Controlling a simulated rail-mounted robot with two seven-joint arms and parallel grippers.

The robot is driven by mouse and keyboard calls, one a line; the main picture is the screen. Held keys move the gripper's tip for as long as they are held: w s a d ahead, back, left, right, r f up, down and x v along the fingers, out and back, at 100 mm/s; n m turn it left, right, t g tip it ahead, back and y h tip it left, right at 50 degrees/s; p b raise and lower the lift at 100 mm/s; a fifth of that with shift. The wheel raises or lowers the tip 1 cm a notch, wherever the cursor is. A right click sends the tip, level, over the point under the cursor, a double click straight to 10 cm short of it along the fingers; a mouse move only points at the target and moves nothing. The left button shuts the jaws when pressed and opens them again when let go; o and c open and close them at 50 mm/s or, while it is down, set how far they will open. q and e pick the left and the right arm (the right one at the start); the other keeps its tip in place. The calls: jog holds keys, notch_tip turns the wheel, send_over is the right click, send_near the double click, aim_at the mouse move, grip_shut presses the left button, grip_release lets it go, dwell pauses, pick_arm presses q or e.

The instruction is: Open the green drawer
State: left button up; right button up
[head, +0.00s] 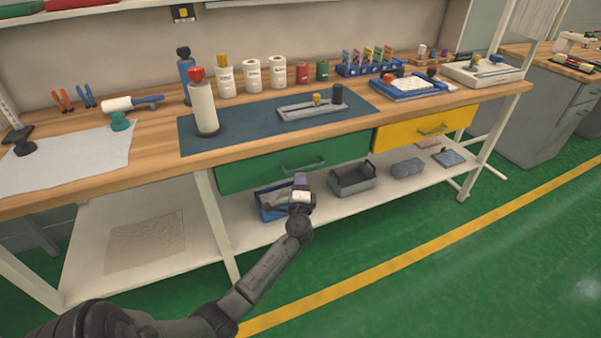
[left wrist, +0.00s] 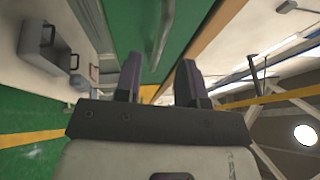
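The green drawer (head: 256,169) sits under the front edge of the workbench, and its front looks flush and closed. My left gripper (head: 300,180) is just in front of and slightly below the handle in the head view. In the left wrist view its two fingers (left wrist: 159,82) stand apart with a gap between them. No contact with the handle is visible. My right gripper is in neither view.
A yellow drawer (head: 423,129) is to the right of the green one. On the lower shelf are a blue bin (head: 272,207), a grey bin (head: 352,180) and a grey-blue case (head: 407,168). Bottles and tools stand on the wooden benchtop (head: 160,165). The green floor in front is clear.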

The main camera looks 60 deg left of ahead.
aim_at(300, 169)
pick_arm(q)
jog(key=shift+b+x, duration=0.7)
jog(key=shift+x, duration=2.25)
jog(key=shift+c, duration=0.4)
grip_shut()
